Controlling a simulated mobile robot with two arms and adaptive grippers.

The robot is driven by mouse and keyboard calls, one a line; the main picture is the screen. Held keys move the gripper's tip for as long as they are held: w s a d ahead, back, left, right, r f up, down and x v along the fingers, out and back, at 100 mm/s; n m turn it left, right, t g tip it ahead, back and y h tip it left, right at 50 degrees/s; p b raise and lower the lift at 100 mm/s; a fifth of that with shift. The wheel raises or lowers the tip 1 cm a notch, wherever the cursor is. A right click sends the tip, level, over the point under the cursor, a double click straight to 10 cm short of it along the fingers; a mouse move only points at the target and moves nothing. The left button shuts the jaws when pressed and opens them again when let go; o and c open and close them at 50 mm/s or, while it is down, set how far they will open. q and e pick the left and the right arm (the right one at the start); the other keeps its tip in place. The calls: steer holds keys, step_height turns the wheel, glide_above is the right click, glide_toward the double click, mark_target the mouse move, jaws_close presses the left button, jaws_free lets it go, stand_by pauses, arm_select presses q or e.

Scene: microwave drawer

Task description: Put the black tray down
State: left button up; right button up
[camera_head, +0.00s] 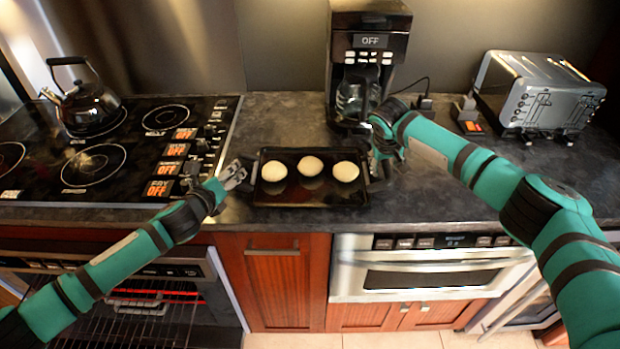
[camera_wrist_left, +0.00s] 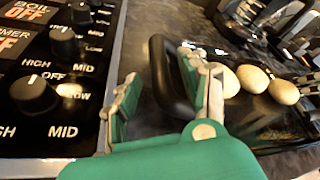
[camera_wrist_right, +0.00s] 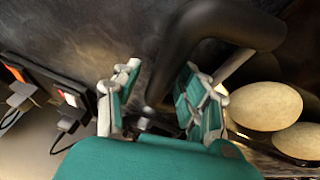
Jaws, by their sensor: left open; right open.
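The black tray (camera_head: 310,194) rests on the dark countertop between the stove and the coffee maker, with three pale round buns (camera_head: 311,166) in it. My left gripper (camera_head: 240,172) is open at the tray's left end; in the left wrist view its fingers (camera_wrist_left: 165,100) stand on either side of the black handle (camera_wrist_left: 172,80). My right gripper (camera_head: 377,155) is open at the tray's right end; in the right wrist view its fingers (camera_wrist_right: 155,100) are spread close around the right handle (camera_wrist_right: 205,40). Neither gripper is closed on the tray.
A stove (camera_head: 110,150) with a kettle (camera_head: 88,105) and knobs lies left of the tray. A coffee maker (camera_head: 368,50) stands behind the tray, and a toaster (camera_head: 540,92) is at the back right. Bare counter (camera_head: 440,195) lies to the right.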

arm_select(q)
steer(key=v, duration=0.9)
arm_select(e)
steer(key=shift+r, duration=0.15)
steer(key=v, duration=1.2)
arm_select(q)
steer(key=shift+s, duration=0.1)
